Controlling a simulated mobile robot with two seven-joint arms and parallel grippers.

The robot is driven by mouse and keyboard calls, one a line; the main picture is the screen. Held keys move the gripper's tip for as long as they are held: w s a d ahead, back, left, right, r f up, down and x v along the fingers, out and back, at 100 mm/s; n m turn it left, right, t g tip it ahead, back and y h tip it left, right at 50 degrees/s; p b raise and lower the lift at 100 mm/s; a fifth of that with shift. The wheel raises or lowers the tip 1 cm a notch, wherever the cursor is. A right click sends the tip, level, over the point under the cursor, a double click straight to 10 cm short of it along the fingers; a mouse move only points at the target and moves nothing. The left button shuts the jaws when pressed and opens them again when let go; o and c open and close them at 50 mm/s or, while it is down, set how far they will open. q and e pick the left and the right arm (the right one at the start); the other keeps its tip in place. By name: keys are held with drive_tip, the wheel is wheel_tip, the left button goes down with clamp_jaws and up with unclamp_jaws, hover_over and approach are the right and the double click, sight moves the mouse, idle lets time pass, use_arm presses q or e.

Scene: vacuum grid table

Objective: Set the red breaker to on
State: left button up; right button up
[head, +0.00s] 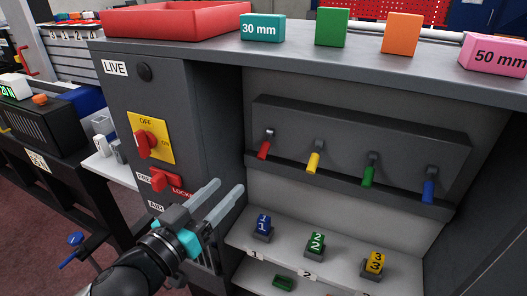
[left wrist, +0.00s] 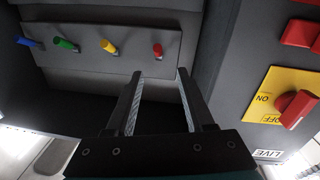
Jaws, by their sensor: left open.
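The red breaker (head: 264,147) is a small lever at the left end of a row on a dark grey panel (head: 350,128) inside the cabinet. Its red handle points downward. My left gripper (head: 229,187) is open and empty, in front of the cabinet, below and left of the red breaker. In the left wrist view the red breaker (left wrist: 157,49) shows just past the gap between the open fingertips (left wrist: 160,76), apart from them. My right gripper is not in view.
Yellow (head: 314,161), green (head: 369,173) and blue (head: 429,189) levers hang down in the same row. A red rotary switch (head: 143,143) on a yellow plate is on the cabinet's left front. Numbered blocks stand on the shelf below. Coloured blocks and a red tray (head: 175,22) are on top.

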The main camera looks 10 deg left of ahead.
sight(260, 154)
use_arm(q)
drive_tip(key=shift+d+x, duration=0.1)
drive_tip(key=shift+x, duration=3.7)
drive_tip(key=shift+d+x, duration=0.15)
drive_tip(key=shift+x, duration=3.7)
drive_tip(key=shift+s+r, duration=0.15)
drive_tip(key=shift+r, duration=0.05)
drive_tip(key=shift+c, duration=0.3)
clamp_jaws()
